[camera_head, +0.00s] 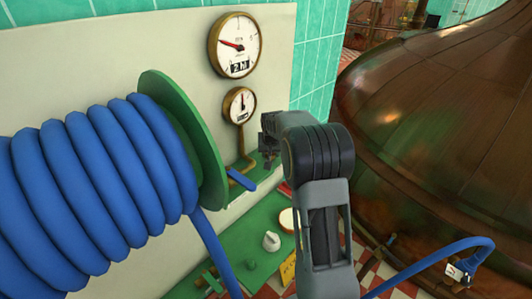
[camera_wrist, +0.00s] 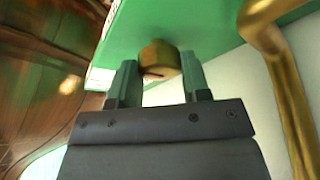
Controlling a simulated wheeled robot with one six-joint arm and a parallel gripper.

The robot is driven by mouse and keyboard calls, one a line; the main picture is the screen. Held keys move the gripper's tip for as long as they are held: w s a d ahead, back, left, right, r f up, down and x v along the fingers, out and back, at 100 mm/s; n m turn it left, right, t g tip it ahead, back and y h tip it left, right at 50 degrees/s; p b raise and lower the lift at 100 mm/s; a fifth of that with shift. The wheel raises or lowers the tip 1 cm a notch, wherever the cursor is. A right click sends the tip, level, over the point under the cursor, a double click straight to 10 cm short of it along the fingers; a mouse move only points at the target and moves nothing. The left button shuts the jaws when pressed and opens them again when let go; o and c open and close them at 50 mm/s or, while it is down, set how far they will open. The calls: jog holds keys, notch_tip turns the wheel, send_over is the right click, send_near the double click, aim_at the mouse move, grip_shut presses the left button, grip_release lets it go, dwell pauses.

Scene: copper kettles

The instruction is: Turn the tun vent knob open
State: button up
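In the wrist view, a small brass knob (camera_wrist: 159,58) sits on the edge of a green plate. I cannot tell for sure that it is the tun vent knob; no label is readable. My gripper (camera_wrist: 160,76) has its two green fingers apart, one on each side of the knob. The knob fills the gap between the fingertips, and I cannot tell whether they press on it. In the head view my gripper (camera_head: 268,155) is at the cream wall panel, right of the lower gauge, partly hidden by my arm. The brass knob is not clear there.
A blue hose reel (camera_head: 95,190) fills the left. Two round gauges, upper (camera_head: 236,45) and lower (camera_head: 239,105), hang on the cream panel (camera_head: 150,45). A blue lever (camera_head: 242,180) and a white knob (camera_head: 271,241) are below. A copper vessel (camera_head: 450,110) stands at right. A brass pipe (camera_wrist: 285,80) runs beside my gripper.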

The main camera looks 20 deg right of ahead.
jog(key=shift+a, duration=0.1)
jog(key=c, duration=0.3)
jog(key=shift+c, duration=0.2)
jog(key=shift+n, duration=0.3)
jog(key=shift+n+y+b, duration=0.3)
jog(key=shift+n+y, duration=0.2)
jog(key=shift+n, duration=0.5)
jog(key=n+y+b, duration=0.1)
jog(key=n, duration=0.2)
jog(key=shift+f+n+b, duration=0.1)
jog(key=shift+n+b, duration=0.2)
jog(key=shift+b, duration=0.1)
jog(key=n+y+b, duration=0.1)
jog(key=n, duration=0.1)
jog(key=n+y, duration=0.1)
jog(key=n, duration=0.2)
jog(key=shift+w+g+b, duration=0.1)
jog(key=shift+g+b, duration=0.2)
jog(key=shift+b, duration=0.1)
jog(key=shift+n+y, duration=0.3)
jog(key=shift+n, duration=0.2)
